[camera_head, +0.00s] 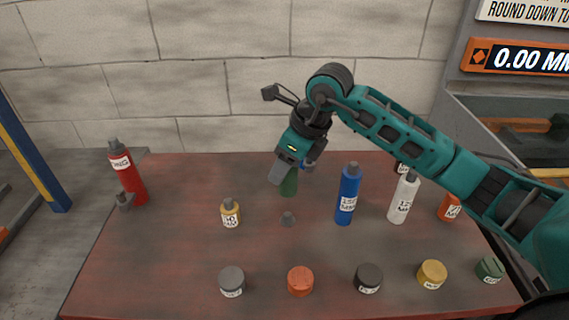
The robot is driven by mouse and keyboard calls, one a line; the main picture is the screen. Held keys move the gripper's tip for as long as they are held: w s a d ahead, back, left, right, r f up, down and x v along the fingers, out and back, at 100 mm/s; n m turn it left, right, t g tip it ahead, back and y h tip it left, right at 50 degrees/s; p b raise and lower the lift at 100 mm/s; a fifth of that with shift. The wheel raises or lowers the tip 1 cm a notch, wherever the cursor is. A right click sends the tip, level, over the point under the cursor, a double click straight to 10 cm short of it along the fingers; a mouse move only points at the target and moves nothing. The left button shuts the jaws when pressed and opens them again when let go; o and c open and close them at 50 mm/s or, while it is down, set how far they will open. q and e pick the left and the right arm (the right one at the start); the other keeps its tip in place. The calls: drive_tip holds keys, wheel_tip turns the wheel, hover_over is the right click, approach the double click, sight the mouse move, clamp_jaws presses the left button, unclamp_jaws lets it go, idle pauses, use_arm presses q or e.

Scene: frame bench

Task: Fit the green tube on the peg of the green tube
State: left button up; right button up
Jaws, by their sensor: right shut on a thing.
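The green tube (289,185) is upright at the back middle of the table, partly hidden behind my right gripper. My right gripper (281,176) points down and is shut on its upper part. The tube is apart from this peg. Whether the tube's lower end touches the table cannot be told. My left gripper is out of view.
Several low labelled pots, including an orange one (300,281), line the front.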

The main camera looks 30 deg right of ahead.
sight(284, 185)
drive_tip(key=shift+f+b, duration=0.4)
drive_tip(key=shift+f, duration=0.15)
wheel_tip(284, 185, down, 3)
drive_tip(key=b, duration=0.2)
drive_tip(key=shift+f+b, duration=0.15)
drive_tip(key=shift+b, duration=0.2)
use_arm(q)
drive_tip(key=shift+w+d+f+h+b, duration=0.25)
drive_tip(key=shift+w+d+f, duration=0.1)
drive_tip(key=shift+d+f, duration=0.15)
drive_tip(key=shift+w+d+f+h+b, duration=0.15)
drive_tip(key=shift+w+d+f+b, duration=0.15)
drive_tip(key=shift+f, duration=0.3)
use_arm(e)
drive_tip(key=shift+f, duration=0.65)
use_arm(q)
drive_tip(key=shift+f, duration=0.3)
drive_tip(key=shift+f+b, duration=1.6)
drive_tip(key=shift+b, duration=0.2)
use_arm(e)
drive_tip(key=shift+f, duration=1.95)
drive_tip(key=o, duration=1.4)
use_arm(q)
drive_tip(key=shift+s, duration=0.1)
